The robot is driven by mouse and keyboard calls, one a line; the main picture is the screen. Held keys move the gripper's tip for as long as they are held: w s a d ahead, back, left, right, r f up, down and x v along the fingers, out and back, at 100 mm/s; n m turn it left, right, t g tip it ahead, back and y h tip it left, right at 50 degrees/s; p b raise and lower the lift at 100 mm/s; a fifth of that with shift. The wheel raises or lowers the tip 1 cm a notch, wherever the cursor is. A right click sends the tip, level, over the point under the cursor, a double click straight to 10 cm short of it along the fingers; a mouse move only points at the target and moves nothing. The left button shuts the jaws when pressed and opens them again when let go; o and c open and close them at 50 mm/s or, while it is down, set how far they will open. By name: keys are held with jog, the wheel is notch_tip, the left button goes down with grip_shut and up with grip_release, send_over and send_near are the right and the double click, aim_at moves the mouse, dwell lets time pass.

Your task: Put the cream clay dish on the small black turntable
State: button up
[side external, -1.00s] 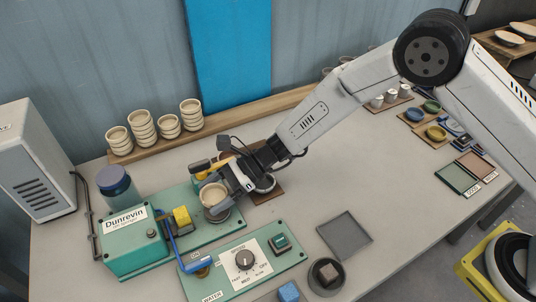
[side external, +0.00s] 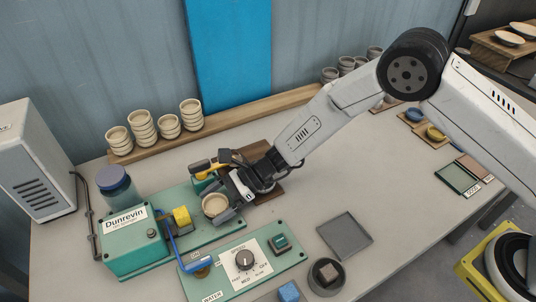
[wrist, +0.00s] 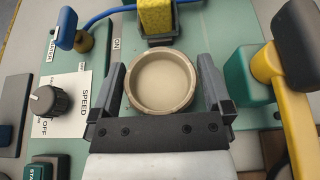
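The cream clay dish (side external: 214,205) is round and shallow and sits level over the spot of the small black turntable on the green machine base. The turntable is hidden beneath it, so the contact cannot be seen. In the wrist view the dish (wrist: 161,82) lies between the two fingers of my gripper (wrist: 163,90), with a narrow gap on each side. My gripper (side external: 217,197) is open around the dish from the right side.
A yellow-handled lever with a green block (wrist: 248,75) is close to my right finger. The speed panel (side external: 245,262) lies in front. Stacked cream dishes (side external: 143,128) stand at the back.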

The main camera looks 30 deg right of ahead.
jog(key=shift+r, duration=0.1)
jog(key=shift+d+r, duration=0.25)
jog(key=shift+d, duration=0.2)
jog(key=v, duration=1.1)
jog(key=shift+d, duration=0.1)
jog(key=shift+s+d+n, duration=0.3)
jog(key=shift+s+d, duration=0.05)
jog(key=s+d+r+n+t+h, duration=0.1)
jog(key=s+d+n+h, duration=0.5)
jog(key=d, duration=0.6)
jog(key=s+d+r+n+t+h, duration=0.1)
jog(key=s+d+r+n+h, duration=0.3)
jog(key=s+d+n+h, duration=0.3)
jog(key=shift+s+d+n+t, duration=0.3)
jog(key=shift+s+d+n, duration=0.8)
jog(key=shift+d+n, duration=1.55)
jog(key=shift+w+d+m, duration=0.1)
jog(key=shift+d+m, duration=0.3)
jog(key=shift+m, duration=0.05)
